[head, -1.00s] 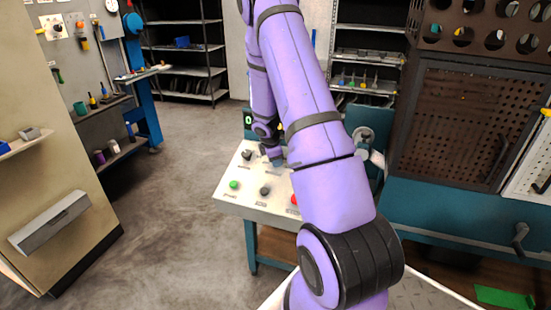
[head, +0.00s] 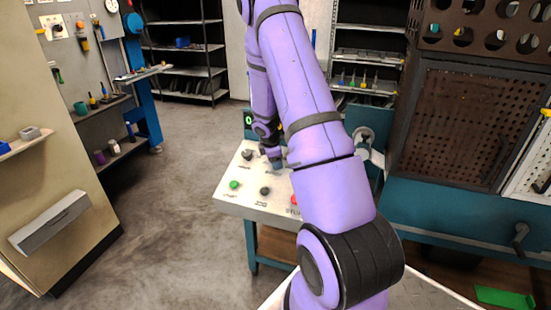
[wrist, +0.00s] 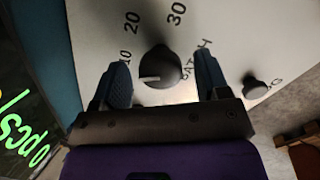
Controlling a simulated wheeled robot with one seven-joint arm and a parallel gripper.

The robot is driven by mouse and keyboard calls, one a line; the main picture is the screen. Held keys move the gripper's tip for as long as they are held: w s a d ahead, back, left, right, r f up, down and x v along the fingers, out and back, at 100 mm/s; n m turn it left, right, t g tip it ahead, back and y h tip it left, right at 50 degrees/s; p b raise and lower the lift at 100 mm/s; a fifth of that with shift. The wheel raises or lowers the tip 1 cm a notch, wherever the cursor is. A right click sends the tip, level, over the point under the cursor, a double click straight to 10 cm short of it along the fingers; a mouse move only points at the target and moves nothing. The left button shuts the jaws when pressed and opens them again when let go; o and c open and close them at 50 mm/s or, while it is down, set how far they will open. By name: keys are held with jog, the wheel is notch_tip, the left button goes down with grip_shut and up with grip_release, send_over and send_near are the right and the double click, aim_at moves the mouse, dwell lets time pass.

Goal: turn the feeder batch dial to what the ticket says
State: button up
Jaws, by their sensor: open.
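The batch dial (wrist: 165,68) is a round black knob on a pale panel, seen in the wrist view. The numbers 10, 20 and 30 are printed around it, with a partly covered BATCH label. Its white mark points left, a little below the 10. My gripper (wrist: 161,62) is open, with one finger on each side of the dial; I cannot tell whether either finger touches it. In the head view my gripper (head: 275,160) is low over the panel (head: 228,201) and the dial is hidden there. I cannot make out a ticket.
A second black knob (wrist: 256,86) stands right of the dial in the wrist view. Green display text (wrist: 22,130) shows at left. In the head view a green button (head: 233,185), a black knob (head: 264,191) and a red button (head: 295,199) line the panel's front.

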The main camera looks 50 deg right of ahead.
jog(key=shift+r, duration=0.1)
jog(key=v, duration=1)
jog(key=shift+r, duration=0.3)
jog(key=shift+a+r, duration=0.1)
jog(key=s+a+r+m+t, duration=0.1)
jog(key=s+a+r+m, duration=0.2)
jog(key=a+r, duration=0.55)
jog(key=s+a+r+m+t, duration=0.1)
jog(key=s+a+r+m, duration=0.25)
jog(key=a+r, duration=0.55)
jog(key=s+a+r+m+t+y, duration=0.1)
jog(key=s+a+r+m+y, duration=0.1)
jog(key=s+a+r, duration=0.2)
jog(key=s+a+r+m+t+y, duration=0.1)
jog(key=s+a+r, duration=0.3)
jog(key=s+a, duration=0.6)
jog(key=s+m+y, duration=0.1)
jog(key=s, duration=0.3)
jog(key=shift+s+r, duration=0.15)
jog(key=shift+r, duration=0.25)
